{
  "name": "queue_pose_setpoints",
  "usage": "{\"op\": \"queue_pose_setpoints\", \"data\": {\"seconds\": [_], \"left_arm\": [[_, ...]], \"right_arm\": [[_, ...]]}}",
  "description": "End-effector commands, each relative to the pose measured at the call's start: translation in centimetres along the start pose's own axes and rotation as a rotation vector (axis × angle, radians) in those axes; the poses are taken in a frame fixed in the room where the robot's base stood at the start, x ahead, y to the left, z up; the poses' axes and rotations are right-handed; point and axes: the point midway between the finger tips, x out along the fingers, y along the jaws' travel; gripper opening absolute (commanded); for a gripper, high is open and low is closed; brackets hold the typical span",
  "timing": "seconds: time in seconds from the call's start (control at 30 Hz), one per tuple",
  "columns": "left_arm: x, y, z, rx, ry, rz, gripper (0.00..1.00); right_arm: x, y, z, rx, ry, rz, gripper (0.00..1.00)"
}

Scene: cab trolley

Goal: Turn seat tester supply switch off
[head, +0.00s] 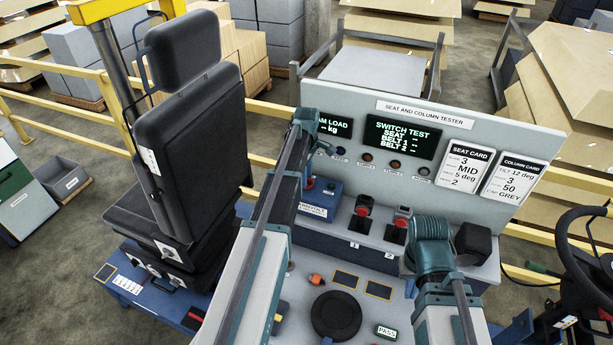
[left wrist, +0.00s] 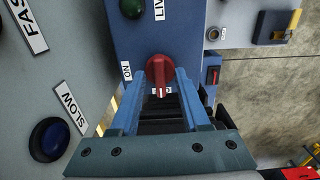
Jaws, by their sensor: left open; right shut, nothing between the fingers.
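The red rotary switch knob (left wrist: 160,70) sits on the blue supply box (left wrist: 185,30), below a green lamp (left wrist: 132,8) in the left wrist view. An ON label (left wrist: 126,70) is left of the knob. The knob's grip bar points down in that view, away from ON, towards a label mostly hidden by knob and fingers. My left gripper (left wrist: 165,80) is open, its blue fingertips on either side of the knob; contact cannot be told. In the head view the blue box (head: 318,208) is partly behind my left arm.
A console (head: 390,262) with two red-topped switches (head: 365,205) stands right of the box, with an upright display panel (head: 460,155) behind. A black seat (head: 180,140) stands at left. A blue button (left wrist: 50,138) labelled SLOW is close to the left gripper.

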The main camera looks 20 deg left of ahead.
Motion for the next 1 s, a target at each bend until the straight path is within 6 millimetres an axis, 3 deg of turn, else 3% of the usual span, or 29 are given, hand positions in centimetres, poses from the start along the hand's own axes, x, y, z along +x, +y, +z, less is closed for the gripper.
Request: {"op": "queue_pose_setpoints", "data": {"seconds": [0.37,1.0], "left_arm": [[-2.1,0.0,0.0,0.0,0.0,0.0,0.46],[-11.6,0.0,0.0,0.0,0.0,0.0,0.46]], "right_arm": [[-2.1,0.2,0.1,-0.001,-0.001,0.0,0.0],[-11.5,1.0,0.8,0.014,-0.004,-0.002,0.0]]}}
